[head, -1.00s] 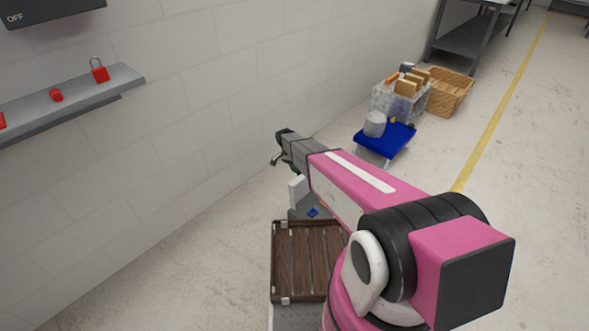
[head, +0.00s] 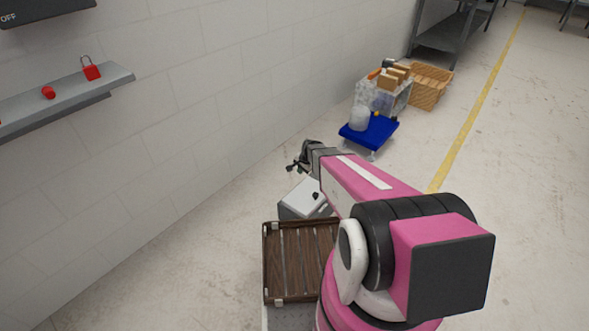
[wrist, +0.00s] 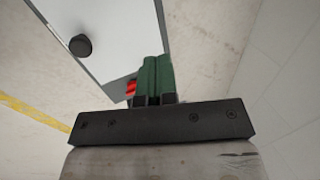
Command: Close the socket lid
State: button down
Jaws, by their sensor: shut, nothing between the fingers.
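The socket box (head: 290,213) is a grey box beyond the slatted brown rack, partly hidden by my arm. Its pale lid (head: 303,195) lies down over the top and hides the socket. I cannot tell whether a small gap is left under it. A black knob (head: 315,195) stands on the lid. My gripper (head: 295,166) is beyond the lid's far edge in the head view. In the wrist view the lid (wrist: 110,35) and its knob (wrist: 80,45) show at upper left. My green fingers (wrist: 154,70) are shut and empty beside the lid's edge; contact is unclear.
The slatted brown rack (head: 266,262) is nearest to me. A blue cart (head: 360,136) and a wooden crate (head: 430,95) stand farther back. A white wall with a grey shelf (head: 105,78) is on the left. A small red part (wrist: 131,87) shows beside my fingers.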

jog(key=shift+s+d+f+t+y, duration=0.85)
jog(key=shift+s+d+t+y, duration=0.15)
jog(key=shift+s+d, duration=0.5)
send_over(319, 202)
jog(key=f, duration=0.7)
jog(key=shift+w+a+f, duration=0.1)
jog(key=shift+w+a, duration=0.25)
jog(key=shift+s+d+f, duration=0.15)
jog(key=shift+f, duration=0.4)
jog(key=shift+s+d+f, duration=0.15)
jog(key=shift+f, duration=0.55)
notch_tip(319, 202, up, 5)
jog(key=shift+s+f, duration=0.1)
jog(key=shift+f, duration=0.1)
jog(key=s+d+r, duration=0.3)
jog(key=s+d, duration=0.3)
jog(key=shift+s+d+r, duration=0.25)
jog(key=shift+d+r, duration=0.1)
jog(key=shift+r, duration=0.05)
